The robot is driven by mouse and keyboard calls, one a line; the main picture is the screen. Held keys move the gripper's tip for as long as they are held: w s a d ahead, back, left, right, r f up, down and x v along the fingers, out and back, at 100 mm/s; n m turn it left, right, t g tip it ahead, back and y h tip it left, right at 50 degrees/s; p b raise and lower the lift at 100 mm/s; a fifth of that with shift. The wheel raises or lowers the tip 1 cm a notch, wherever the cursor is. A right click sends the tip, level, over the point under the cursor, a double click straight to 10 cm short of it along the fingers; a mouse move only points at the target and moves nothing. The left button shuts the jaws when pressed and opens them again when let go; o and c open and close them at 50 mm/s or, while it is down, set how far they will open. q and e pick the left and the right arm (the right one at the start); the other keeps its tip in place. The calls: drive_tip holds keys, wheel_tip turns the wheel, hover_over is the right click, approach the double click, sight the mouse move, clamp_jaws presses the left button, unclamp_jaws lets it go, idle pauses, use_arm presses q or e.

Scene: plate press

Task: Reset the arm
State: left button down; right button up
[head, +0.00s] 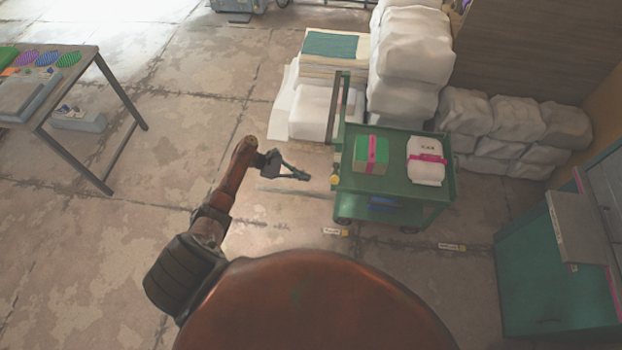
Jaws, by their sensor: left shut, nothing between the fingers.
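My left arm reaches forward from the lower left in the head view. My left gripper (298,174) is shut and empty. Its fingers point right, toward the left side of the green cart (392,190), and seem a little apart from it. On the cart's top lie a green block with a pink band (371,155) and a white package with a pink band (427,160). My right gripper is not in view.
A table (88,72) with colored discs stands at the left. White sacks (415,55) are piled behind the cart, beside a stack with a green top (330,44). A teal cabinet (540,265) stands at the right. The floor between table and cart is clear.

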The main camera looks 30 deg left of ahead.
use_arm(q)
drive_tip(key=shift+s, duration=0.1)
idle(0.5)
drive_tip(key=s+a+f+m+g+y+b, duration=0.15)
drive_tip(key=s+f+m+y, duration=0.25)
drive_tip(key=s+f, duration=1.15)
drive_tip(key=s+a+f+m+g+y+b, duration=0.1)
drive_tip(key=s+a+f+m+g+y, duration=0.25)
drive_tip(key=s+f, duration=1.25)
drive_tip(key=s+d+f+m+y+b, duration=0.1)
drive_tip(key=s+d+f+m+y, duration=0.1)
drive_tip(key=s+d+f+m, duration=0.2)
drive_tip(key=s+d+f+m+y+b, duration=0.1)
drive_tip(key=s+d+f+m, duration=0.4)
drive_tip(key=s+f+m, duration=0.4)
drive_tip(key=s+m, duration=0.2)
drive_tip(key=s, duration=0.5)
drive_tip(key=shift+d+f+m+y, duration=0.15)
drive_tip(key=shift+d+m+y, duration=0.05)
drive_tip(key=shift+m+y, duration=0.15)
